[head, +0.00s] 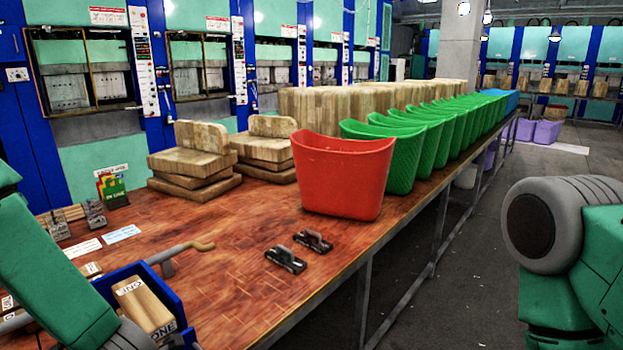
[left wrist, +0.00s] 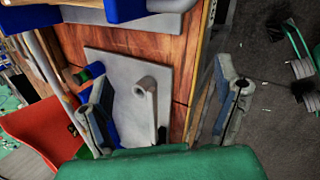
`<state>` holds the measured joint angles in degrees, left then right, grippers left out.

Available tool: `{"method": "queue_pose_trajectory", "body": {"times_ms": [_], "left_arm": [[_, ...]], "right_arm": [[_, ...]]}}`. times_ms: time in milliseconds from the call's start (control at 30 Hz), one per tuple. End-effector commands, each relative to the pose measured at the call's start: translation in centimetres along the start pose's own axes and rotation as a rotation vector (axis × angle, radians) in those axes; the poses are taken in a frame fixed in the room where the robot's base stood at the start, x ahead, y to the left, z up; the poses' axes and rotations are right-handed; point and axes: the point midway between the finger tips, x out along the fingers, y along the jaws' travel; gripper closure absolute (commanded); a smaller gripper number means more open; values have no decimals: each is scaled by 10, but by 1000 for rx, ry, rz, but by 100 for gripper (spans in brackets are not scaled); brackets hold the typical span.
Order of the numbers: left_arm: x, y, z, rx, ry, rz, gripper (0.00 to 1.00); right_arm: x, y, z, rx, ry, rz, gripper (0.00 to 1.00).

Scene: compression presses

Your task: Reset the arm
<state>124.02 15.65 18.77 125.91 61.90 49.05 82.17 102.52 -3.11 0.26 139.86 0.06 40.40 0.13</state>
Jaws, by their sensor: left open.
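My left arm comes in from the left edge of the head view, a green link slanting down to a dark joint at the bottom. Its gripper is hidden or out of frame there. In the left wrist view my left gripper (left wrist: 165,100) is open, its two grey fingers wide apart with nothing gripped. Between the fingers, a pale grey plate (left wrist: 115,62) with a grey handle-like part (left wrist: 147,105) shows against a wooden tabletop (left wrist: 178,58). I cannot tell how far below the fingers they are. My right arm shows at the right of the head view, its gripper out of frame.
A wooden table (head: 225,255) carries a red bin (head: 342,175), a row of green bins, stacked wooden blocks (head: 190,160) and two small dark clamps. A blue box (head: 172,290) holding a labelled wooden block stands beside my left arm. The floor (head: 460,270) right of the table is clear.

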Motion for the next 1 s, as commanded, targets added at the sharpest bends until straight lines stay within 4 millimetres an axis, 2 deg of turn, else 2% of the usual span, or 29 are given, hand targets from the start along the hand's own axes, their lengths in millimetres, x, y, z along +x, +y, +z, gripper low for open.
{"method": "queue_pose_trajectory", "body": {"times_ms": [100,200,267,400,600,700,800,1000], "left_arm": [[27,-36,-40,546,-25,-44,17],[42,-73,-80,1072,-87,-110,17],[45,-94,-104,1360,-140,-154,17],[42,-137,-156,1918,-295,-252,17],[22,-183,-224,2520,-597,-371,17],[48,-195,-216,2560,-601,-329,17],[64,-202,-210,2582,-598,-306,17],[82,-210,-205,2611,-595,-274,17]], "right_arm": [[0,0,0,0,0,0,60],[0,0,0,0,0,0,60],[0,0,0,0,0,0,60],[0,0,0,0,0,0,60],[0,0,0,-1,0,0,60],[28,0,1,0,1,0,60],[47,0,3,0,-1,0,60],[67,-1,4,0,0,0,60]]}}
